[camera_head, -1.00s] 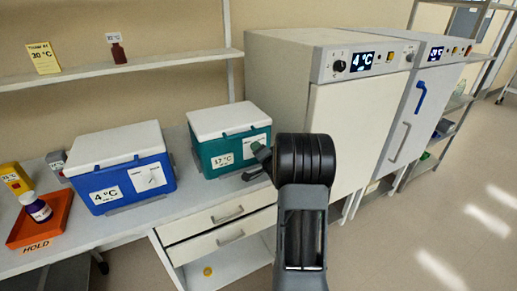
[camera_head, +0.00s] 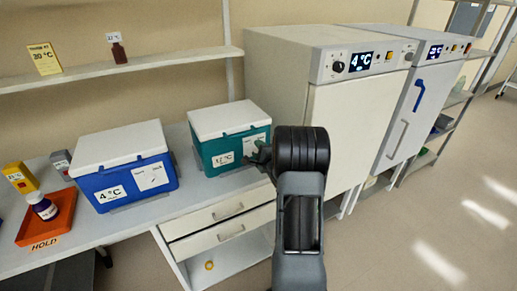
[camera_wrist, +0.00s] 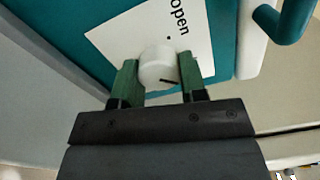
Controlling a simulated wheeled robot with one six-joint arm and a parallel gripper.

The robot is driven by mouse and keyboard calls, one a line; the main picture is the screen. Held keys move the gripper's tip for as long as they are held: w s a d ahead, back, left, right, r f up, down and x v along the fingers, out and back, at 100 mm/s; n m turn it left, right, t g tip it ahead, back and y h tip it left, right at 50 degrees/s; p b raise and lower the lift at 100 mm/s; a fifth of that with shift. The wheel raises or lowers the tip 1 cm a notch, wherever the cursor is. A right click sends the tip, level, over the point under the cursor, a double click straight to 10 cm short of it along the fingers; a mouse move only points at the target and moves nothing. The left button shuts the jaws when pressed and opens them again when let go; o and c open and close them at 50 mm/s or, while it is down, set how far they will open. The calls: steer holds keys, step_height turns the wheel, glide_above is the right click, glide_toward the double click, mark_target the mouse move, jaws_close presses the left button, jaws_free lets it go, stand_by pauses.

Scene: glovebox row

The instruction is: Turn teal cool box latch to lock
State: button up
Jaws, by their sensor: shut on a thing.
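The teal cool box (camera_head: 215,157) with a white lid stands on the bench, left of my arm in the head view. Its teal front also shows in the wrist view (camera_wrist: 85,30). The latch is a round white knob (camera_wrist: 158,66) with a dark mark, on a white label (camera_wrist: 110,38) that reads "open". My gripper (camera_wrist: 159,80) has its green fingers on either side of the knob and is shut on it. In the head view my gripper (camera_head: 262,155) is at the box front, partly hidden by my wrist, which also hides the knob.
A blue cool box (camera_head: 112,192) stands to the left. An orange HOLD tray (camera_head: 30,236) with a bottle (camera_head: 42,206) lies further left. White cabinets (camera_head: 345,125) stand close on the right. Drawers (camera_head: 215,212) are under the bench; open floor is at lower right.

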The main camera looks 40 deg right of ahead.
steer(key=shift+m, duration=0.3)
stand_by(0.4)
steer(key=o, duration=0.9)
steer(key=shift+o, duration=0.2)
steer(key=shift+s, duration=0.1)
steer(key=s+a+b, duration=0.1)
steer(key=s+a, duration=0.1)
steer(key=s, duration=1.1)
steer(key=shift+s, duration=0.25)
